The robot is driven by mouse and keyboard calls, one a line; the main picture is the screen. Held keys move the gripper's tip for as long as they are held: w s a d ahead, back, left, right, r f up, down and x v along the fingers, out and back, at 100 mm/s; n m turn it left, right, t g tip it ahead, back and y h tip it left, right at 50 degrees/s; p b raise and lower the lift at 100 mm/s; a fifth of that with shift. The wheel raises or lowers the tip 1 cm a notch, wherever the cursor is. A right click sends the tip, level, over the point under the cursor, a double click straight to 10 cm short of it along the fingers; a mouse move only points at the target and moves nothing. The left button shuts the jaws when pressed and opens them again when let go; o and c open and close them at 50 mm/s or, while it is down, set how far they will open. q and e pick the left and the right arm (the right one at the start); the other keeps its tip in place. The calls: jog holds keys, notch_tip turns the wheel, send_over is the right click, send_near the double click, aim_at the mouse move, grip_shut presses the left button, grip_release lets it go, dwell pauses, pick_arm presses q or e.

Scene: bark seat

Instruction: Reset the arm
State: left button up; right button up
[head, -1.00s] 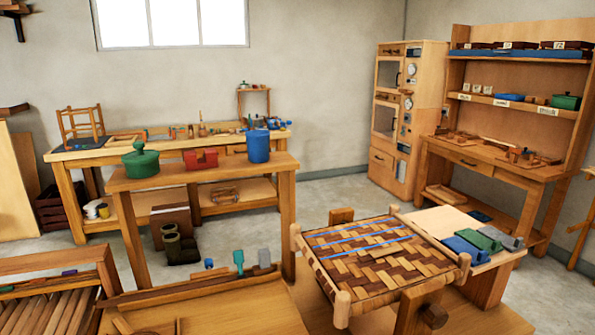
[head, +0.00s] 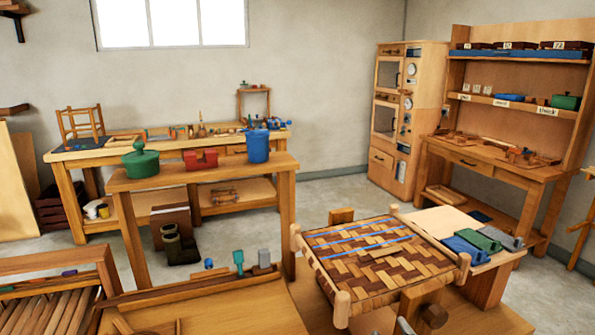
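A small grey tip (head: 403,326) shows at the bottom edge of the head view, in front of the woven seat's wooden stand. It looks like the end of my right gripper, but too little of it shows to tell whether it is open or shut. My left gripper is not in view. The woven bark seat (head: 345,278), with brown and tan strips and blue strands near its far side, rests in its wooden frame on the stand.
Beside the seat, a pale board (head: 447,222) carries blue, green and grey tools. A bench behind holds a green pot (head: 141,161), a red block (head: 200,158) and a blue container (head: 257,147). A wooden tray (head: 210,308) lies front left. Open floor shows behind the seat.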

jog(key=s+d+f+m+g+h, duration=0.1)
jog(key=s+d+f+m+g, duration=0.1)
jog(key=f, duration=0.3)
jog(key=s+d+f+m+g, duration=0.1)
jog(key=s+f+g, duration=0.2)
jog(key=f, duration=0.2)
jog(key=s+f+m+g, duration=0.2)
jog(key=s+f+g, duration=0.6)
jog(key=s+f, duration=0.6)
jog(key=s+f+g, duration=0.1)
jog(key=s+f, duration=0.1)
jog(key=f, duration=1.1)
jog(key=s+f+g, duration=0.1)
jog(key=s+f, duration=0.1)
jog(key=f, duration=1.1)
jog(key=s+d+f+g, duration=0.1)
jog(key=s+d+f, duration=0.2)
jog(key=s+f, duration=1.1)
jog(key=s, duration=0.2)
jog(key=shift+s+d+f, duration=0.2)
jog(key=shift+s+f, duration=0.2)
